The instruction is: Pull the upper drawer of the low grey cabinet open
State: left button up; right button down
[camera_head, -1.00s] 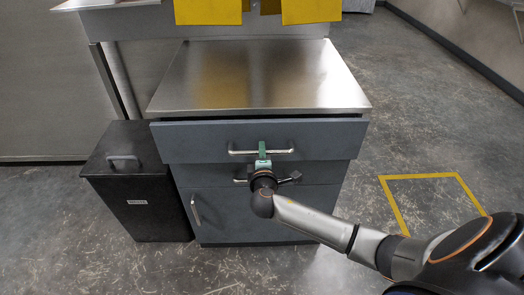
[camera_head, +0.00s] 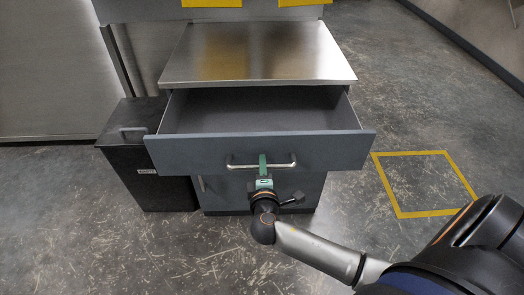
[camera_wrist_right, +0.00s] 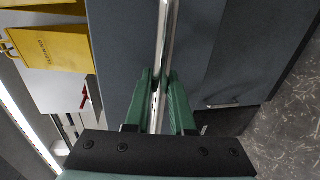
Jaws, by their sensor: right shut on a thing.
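The low grey cabinet (camera_head: 235,189) stands in the middle of the head view under a steel top. Its upper drawer (camera_head: 170,152) is pulled well out, and its empty-looking grey inside shows. My right gripper (camera_head: 262,164) is shut on the middle of the drawer's bar handle (camera_head: 283,164). In the right wrist view the green fingers of the right gripper (camera_wrist_right: 160,88) close on both sides of the shiny handle bar (camera_wrist_right: 163,35). The lower front of the cabinet is partly hidden by the drawer and my right arm. My left gripper is not in view.
A black bin (camera_head: 150,185) with a handle on its lid stands close to the cabinet's left side. Yellow tape (camera_head: 399,212) marks a square on the bare floor at the right. Yellow items (camera_head: 303,3) show at the top edge.

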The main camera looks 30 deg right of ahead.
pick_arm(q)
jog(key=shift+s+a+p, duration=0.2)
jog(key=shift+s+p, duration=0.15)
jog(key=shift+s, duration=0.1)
pick_arm(e)
jog(key=f+v, duration=0.1)
jog(key=v, duration=0.6)
jog(key=shift+s+a+f, duration=0.2)
jog(key=shift+s+f, duration=0.05)
jog(key=shift+s, duration=0.1)
jog(key=c, duration=0.8)
grip_release()
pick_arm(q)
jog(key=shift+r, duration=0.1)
pick_arm(e)
jog(key=shift+o, duration=0.2)
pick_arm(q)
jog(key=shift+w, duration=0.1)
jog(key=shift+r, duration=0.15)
